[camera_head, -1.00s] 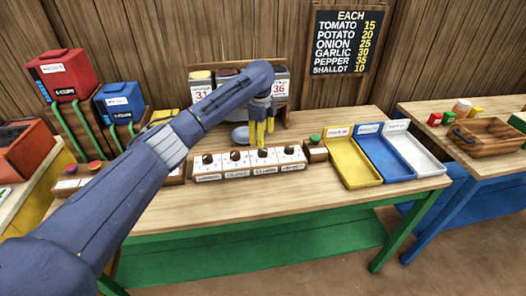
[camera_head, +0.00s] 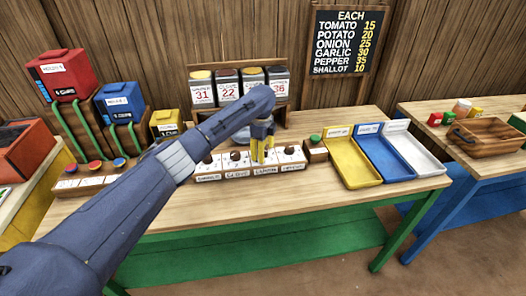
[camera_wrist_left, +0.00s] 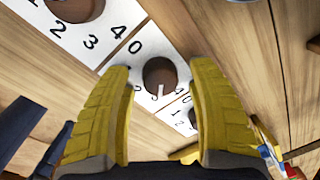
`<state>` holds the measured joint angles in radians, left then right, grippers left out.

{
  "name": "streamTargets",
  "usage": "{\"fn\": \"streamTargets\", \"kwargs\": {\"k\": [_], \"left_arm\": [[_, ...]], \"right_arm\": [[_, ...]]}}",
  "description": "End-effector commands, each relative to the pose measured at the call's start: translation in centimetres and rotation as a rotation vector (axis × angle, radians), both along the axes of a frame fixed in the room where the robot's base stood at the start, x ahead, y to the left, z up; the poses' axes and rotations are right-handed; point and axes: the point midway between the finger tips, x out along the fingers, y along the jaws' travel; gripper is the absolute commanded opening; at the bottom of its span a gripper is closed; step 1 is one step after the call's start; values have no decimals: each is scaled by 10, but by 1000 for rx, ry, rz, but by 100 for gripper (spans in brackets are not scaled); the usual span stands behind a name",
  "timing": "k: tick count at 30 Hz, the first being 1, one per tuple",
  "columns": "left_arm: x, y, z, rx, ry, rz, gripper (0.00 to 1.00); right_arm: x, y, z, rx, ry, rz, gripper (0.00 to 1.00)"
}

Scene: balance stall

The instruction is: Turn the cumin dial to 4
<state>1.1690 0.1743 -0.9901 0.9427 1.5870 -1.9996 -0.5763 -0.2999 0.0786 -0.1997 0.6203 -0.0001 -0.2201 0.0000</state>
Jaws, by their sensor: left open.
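A row of white panels with dark knobs stands on the table. The third one from the left, its small label (camera_head: 265,170) seeming to read cumin, lies under my left gripper (camera_head: 262,156). In the left wrist view a brown round knob (camera_wrist_left: 160,75) sits between the two yellow fingertips of my left gripper (camera_wrist_left: 161,78). The fingers are open, with a gap on both sides of the knob. Its white pointer line points down in the picture, near the 3. Part of its number scale is hidden by the left finger. My right gripper is not in view.
A neighbouring knob (camera_wrist_left: 75,8) stands close by on its own panel. Yellow (camera_head: 352,172), blue (camera_head: 384,160) and white (camera_head: 418,156) trays lie to the right. A rack of several spice tins (camera_head: 228,86) stands behind. The table front is clear.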

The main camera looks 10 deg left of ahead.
Motion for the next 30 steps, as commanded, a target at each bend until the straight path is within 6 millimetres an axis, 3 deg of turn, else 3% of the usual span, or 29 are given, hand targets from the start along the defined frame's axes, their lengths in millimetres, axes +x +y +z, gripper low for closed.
{"fn": "streamTargets", "kwargs": {"k": [2,16,30], "left_arm": [[0,0,0,0,0,0,55],[0,0,0,0,0,0,1],[-1,-1,-1,-1,2,51,0]], "right_arm": [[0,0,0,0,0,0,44],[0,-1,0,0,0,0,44],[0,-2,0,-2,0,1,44]]}}
